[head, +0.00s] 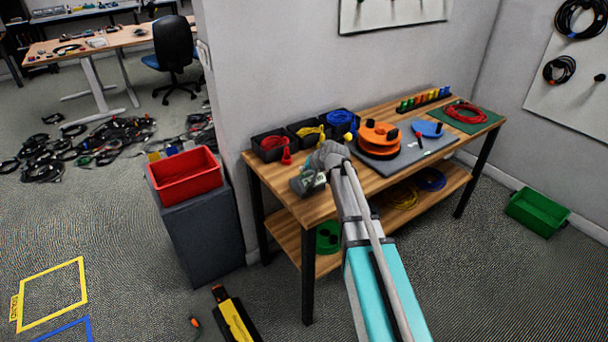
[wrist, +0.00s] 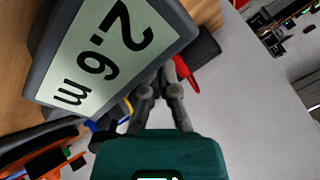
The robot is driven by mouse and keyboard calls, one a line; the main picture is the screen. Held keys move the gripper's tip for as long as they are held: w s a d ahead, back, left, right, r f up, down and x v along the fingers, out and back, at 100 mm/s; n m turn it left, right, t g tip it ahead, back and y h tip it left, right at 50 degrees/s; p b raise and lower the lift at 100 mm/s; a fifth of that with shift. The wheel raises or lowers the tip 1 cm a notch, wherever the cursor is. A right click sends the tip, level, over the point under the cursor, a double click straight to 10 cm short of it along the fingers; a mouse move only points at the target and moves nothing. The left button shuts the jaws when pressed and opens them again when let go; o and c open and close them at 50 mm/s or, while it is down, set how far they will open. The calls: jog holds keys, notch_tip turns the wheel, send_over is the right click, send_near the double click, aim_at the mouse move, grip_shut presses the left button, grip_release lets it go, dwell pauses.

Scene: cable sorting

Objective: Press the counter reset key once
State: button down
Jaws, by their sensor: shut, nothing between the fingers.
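The counter (wrist: 115,50) fills the upper left of the wrist view, a dark grey box with a pale green display reading 2.6 m. My gripper (wrist: 163,72) is shut and empty, its fingertips close to the counter's lower right edge. I cannot tell whether they touch it. The reset key cannot be made out in either view; the fingers may hide it. In the head view my arm reaches over the front left of the wooden workbench (head: 330,203), and the gripper and counter there are too small to tell apart clearly.
Black bins (head: 270,158) with cables stand at the bench's back left. An orange reel (head: 378,138) sits on a grey plate (head: 415,151) to the right. A red crate (head: 187,190) stands on a grey cabinet left of the bench.

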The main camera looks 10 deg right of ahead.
aim_at(305, 174)
jog(key=shift+f+b, duration=0.45)
jog(key=shift+f, duration=0.05)
dwell(0.7)
jog(key=shift+r, duration=0.1)
jog(key=shift+r+p, duration=0.85)
jog(key=shift+p, duration=0.1)
notch_tip(305, 174, up, 5)
jog(key=p, duration=0.5)
dwell(0.4)
dwell(0.8)
jog(key=s+d+r+n+g+h+p, duration=0.1)
jog(key=s+d+g+h+p, duration=0.1)
jog(key=s, duration=1.3)
jog(key=s+d+r+n+g+h+p, duration=0.1)
jog(key=s+d+g+h+p, duration=0.2)
jog(key=s, duration=1.3)
jog(key=d+g+p, duration=0.2)
jog(key=shift+d+g, duration=0.15)
jog(key=shift+g, duration=0.15)
